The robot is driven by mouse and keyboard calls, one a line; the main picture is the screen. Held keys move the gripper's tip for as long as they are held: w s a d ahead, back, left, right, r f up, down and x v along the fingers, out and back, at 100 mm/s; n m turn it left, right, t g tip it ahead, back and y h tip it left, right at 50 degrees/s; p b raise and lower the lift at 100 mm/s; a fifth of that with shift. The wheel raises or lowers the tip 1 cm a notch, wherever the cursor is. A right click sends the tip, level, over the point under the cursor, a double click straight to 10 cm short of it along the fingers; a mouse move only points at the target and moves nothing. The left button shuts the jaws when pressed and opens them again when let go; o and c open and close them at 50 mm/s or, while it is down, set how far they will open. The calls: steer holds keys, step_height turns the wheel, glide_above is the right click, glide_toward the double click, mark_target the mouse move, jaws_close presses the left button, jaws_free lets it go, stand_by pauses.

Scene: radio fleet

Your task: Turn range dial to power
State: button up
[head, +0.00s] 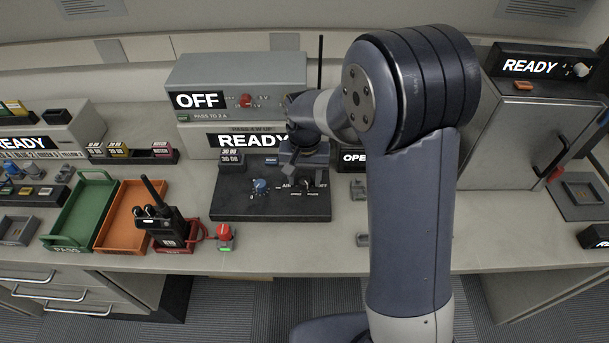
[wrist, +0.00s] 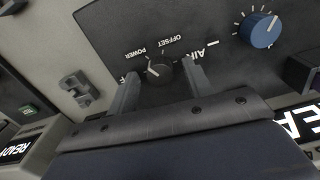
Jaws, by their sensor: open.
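The black range dial (wrist: 160,71) sits on the black sloped panel (wrist: 110,25) in the wrist view, between my gripper's two fingers. The labels POWER and OFFSET are printed beside it, with AIR to the right and a partly hidden label at the left finger. A white pointer mark shows on the dial's left side; its exact setting is hard to tell. My gripper (wrist: 161,69) is open, with one finger on each side of the dial; contact is not visible. In the head view my gripper (head: 304,172) is over the panel (head: 235,205), largely covering the dial.
A blue knob (wrist: 260,29) is on the same panel. A grey unit showing OFF (head: 235,75) stands behind. A black radio (head: 165,222), an orange tray (head: 122,212) and a green tray (head: 82,208) are to the left. A READY cabinet (head: 530,125) is at right.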

mark_target(305, 180)
step_height(305, 180, up, 11)
stand_by(0.4)
steer(key=shift+f, duration=0.1)
step_height(305, 180, down, 11)
steer(key=shift+r, duration=0.2)
steer(key=shift+f, duration=0.2)
steer(key=shift+r, duration=0.1)
stand_by(0.5)
